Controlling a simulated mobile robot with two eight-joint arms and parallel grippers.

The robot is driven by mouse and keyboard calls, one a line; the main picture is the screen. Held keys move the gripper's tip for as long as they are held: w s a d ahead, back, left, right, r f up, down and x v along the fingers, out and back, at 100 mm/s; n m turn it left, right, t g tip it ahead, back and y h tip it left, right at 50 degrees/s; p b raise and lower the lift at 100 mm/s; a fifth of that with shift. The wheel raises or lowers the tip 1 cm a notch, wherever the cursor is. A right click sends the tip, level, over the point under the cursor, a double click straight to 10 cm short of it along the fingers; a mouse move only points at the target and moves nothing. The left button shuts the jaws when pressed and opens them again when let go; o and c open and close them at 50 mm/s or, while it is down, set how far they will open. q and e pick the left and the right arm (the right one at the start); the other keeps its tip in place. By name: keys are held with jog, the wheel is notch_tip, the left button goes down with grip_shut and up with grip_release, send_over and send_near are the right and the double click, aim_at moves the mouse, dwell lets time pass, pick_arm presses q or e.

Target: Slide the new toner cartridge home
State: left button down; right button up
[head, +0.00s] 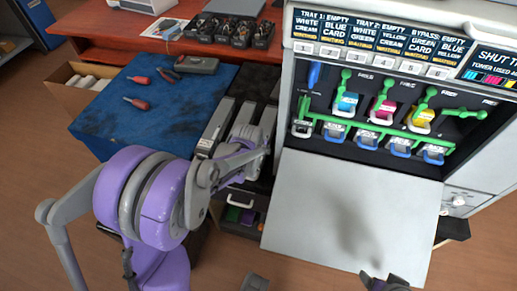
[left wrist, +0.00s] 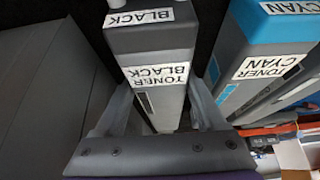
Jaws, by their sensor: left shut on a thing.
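The black toner cartridge (left wrist: 150,75), a dark grey box with white BLACK labels, stands between the fingers of my left gripper (left wrist: 160,110) in the left wrist view. The gripper is shut on it. In the head view my left gripper (head: 258,152) is beside grey upright boxes left of the printer, and my arm partly hides them. The printer (head: 370,190) has its front door folded down. Its bay shows cyan (head: 347,103), magenta (head: 382,108) and yellow (head: 420,119) cartridges with green levers. My right gripper (head: 384,283) is at the bottom edge, its opening unclear.
A cyan toner box (left wrist: 270,60) stands right of the black one in the left wrist view. A blue mat (head: 150,110) with red-handled tools lies at left. Dark bins (head: 230,31) stand on the red desk (head: 110,25). The open door is clear.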

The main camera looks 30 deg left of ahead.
pick_arm(q)
jog(key=shift+r+p, duration=2.45)
jog(key=shift+r, duration=1.05)
jog(key=shift+r, duration=0.1)
